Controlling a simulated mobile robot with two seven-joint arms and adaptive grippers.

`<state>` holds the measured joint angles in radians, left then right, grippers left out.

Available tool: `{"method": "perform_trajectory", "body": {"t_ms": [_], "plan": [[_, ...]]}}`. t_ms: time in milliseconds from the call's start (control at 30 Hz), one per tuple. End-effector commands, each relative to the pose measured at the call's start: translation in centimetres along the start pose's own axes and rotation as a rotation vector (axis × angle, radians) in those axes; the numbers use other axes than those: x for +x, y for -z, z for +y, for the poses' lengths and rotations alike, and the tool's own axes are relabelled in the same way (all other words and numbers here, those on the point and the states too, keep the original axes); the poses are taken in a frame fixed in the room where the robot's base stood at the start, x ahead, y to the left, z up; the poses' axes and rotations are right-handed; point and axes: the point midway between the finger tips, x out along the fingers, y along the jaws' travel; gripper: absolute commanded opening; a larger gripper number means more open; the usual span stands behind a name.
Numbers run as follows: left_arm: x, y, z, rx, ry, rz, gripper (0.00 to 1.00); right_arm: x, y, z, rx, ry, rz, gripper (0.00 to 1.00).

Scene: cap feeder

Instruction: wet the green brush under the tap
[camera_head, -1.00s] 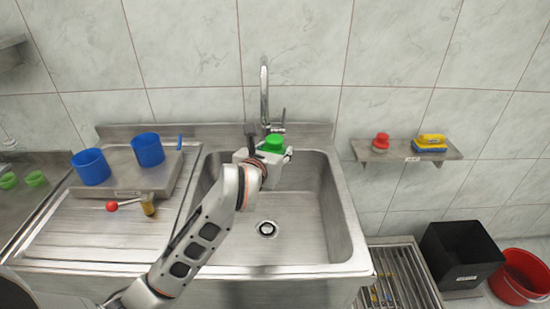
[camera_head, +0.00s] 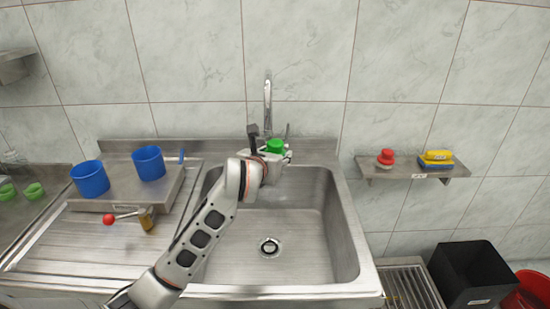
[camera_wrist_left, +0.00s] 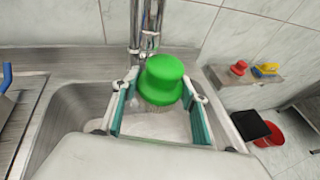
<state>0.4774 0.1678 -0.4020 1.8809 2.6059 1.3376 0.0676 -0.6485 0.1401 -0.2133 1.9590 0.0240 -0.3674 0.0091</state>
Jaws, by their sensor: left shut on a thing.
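The green brush (camera_head: 275,146) is in my left gripper (camera_head: 280,156), over the back of the sink basin near the tap. In the left wrist view the brush (camera_wrist_left: 163,80) sits between the two teal-padded fingers (camera_wrist_left: 158,112), with its green knob up. Its lower part is partly hidden. The chrome tap (camera_head: 267,100) rises at the sink's back edge, just behind the brush. The tap (camera_wrist_left: 146,28) also stands close behind the brush in the wrist view. I cannot make out whether water runs on the brush. My right gripper is not in view.
The sink basin (camera_head: 310,240) is otherwise empty around its drain (camera_head: 269,247). A wall shelf (camera_head: 400,170) holds a red brush (camera_head: 385,157) and a yellow-blue one (camera_head: 437,158).

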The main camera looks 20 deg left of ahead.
Motion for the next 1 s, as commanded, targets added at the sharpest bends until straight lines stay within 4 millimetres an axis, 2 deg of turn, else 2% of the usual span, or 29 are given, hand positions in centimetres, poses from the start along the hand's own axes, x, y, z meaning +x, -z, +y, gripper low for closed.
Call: {"method": "perform_trajectory", "body": {"t_ms": [500, 1000], "plan": [[-0.1, 0.0, -0.1, 0.000, 0.001, 0.000, 0.21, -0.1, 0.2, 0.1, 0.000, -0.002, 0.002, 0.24], [-3.2, 1.1, -1.5, 0.000, 0.002, 0.001, 0.21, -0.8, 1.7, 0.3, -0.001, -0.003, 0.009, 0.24]]}}
